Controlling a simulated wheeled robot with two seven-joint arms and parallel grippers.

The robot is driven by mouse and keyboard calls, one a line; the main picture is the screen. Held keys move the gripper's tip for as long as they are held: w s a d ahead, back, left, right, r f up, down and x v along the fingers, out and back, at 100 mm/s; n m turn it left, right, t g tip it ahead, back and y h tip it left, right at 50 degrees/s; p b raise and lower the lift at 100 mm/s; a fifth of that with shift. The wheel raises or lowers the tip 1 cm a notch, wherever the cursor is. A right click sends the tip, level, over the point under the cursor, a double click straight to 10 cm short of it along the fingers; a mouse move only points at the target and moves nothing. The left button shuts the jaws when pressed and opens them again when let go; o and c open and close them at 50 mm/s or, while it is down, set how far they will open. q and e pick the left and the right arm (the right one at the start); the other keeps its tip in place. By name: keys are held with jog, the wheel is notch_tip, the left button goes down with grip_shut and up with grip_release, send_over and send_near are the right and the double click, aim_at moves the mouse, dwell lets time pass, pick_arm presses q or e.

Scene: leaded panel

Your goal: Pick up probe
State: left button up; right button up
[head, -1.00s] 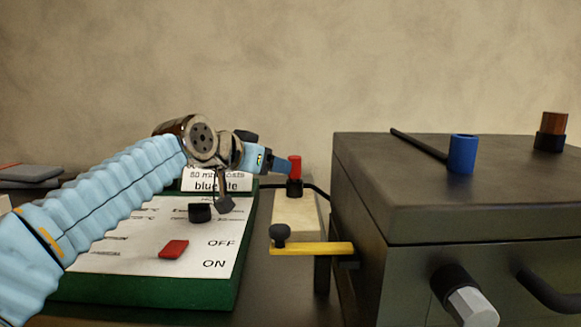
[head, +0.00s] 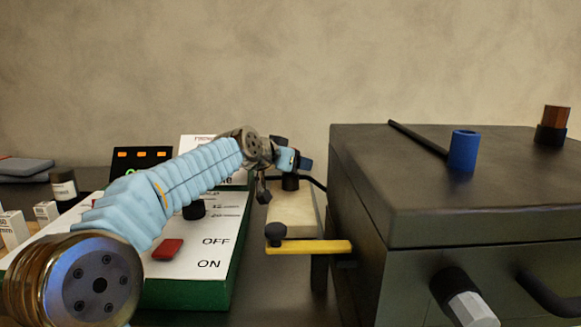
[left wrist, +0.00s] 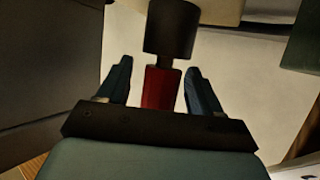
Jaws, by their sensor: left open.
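The probe (left wrist: 160,88) shows as a red grip between the two blue fingers in the left wrist view. A dark neck and a wide black cylinder (left wrist: 172,28) are beyond it; I cannot tell whether that cylinder is part of the probe or its holder. My left gripper (left wrist: 159,70) is open with one finger on each side of the red grip, with a gap visible on each side. In the head view, my left gripper (head: 303,163) hides the red part, and a black piece (head: 290,183) shows below it. My right gripper is not in view.
A dark box (head: 450,215) with a blue cap (head: 462,150) on top stands close on the right. A yellow lever (head: 308,247) with a black knob is in front. The green-edged panel (head: 235,245) with a red switch (head: 167,248) lies left, partly under my arm.

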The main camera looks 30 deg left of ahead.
pick_arm(q)
jog(key=shift+w+f, duration=0.15)
jog(key=shift+w, duration=0.25)
jog(key=shift+c, duration=0.4)
jog(key=c, duration=1)
